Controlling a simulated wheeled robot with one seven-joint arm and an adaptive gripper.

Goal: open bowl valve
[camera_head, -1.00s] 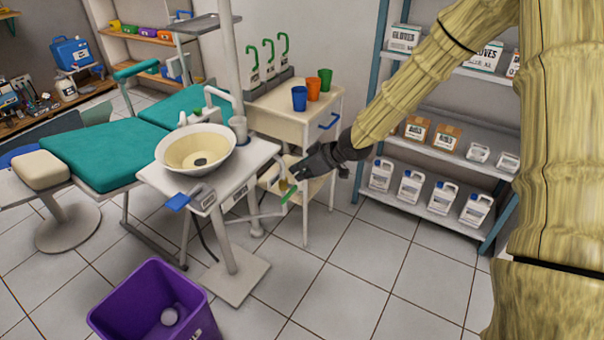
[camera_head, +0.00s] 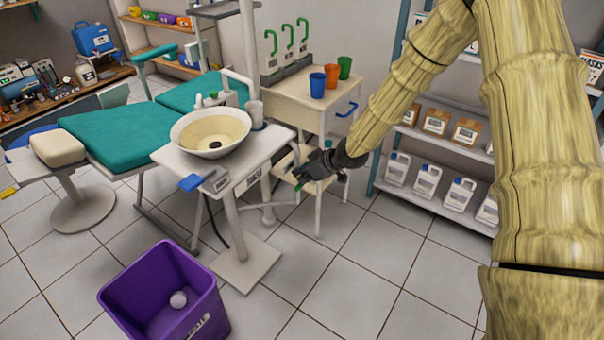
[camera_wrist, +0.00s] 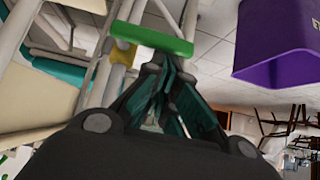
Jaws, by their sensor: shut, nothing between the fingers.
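The bowl stand (camera_head: 168,158) carries a cream bowl (camera_head: 212,132). A blue lever (camera_head: 191,182) sticks out from its front left, near small labels that I cannot read. A green lever (camera_head: 299,185) shows beside my gripper (camera_head: 305,172), to the right of the stand. In the wrist view the green lever (camera_wrist: 152,38) lies across, just beyond the fingertips of my gripper (camera_wrist: 157,66), with a yellow piece (camera_wrist: 122,53) at its left end. My gripper is shut and empty. I cannot tell whether it touches the lever, or which lever is the bowl valve.
A purple bin (camera_head: 165,290) stands on the floor in front of the stand. A white cart (camera_head: 290,105) with coloured cups stands behind my gripper. A shelf of bottles (camera_head: 430,175) is at the right. The teal chair (camera_head: 118,138) is at the left.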

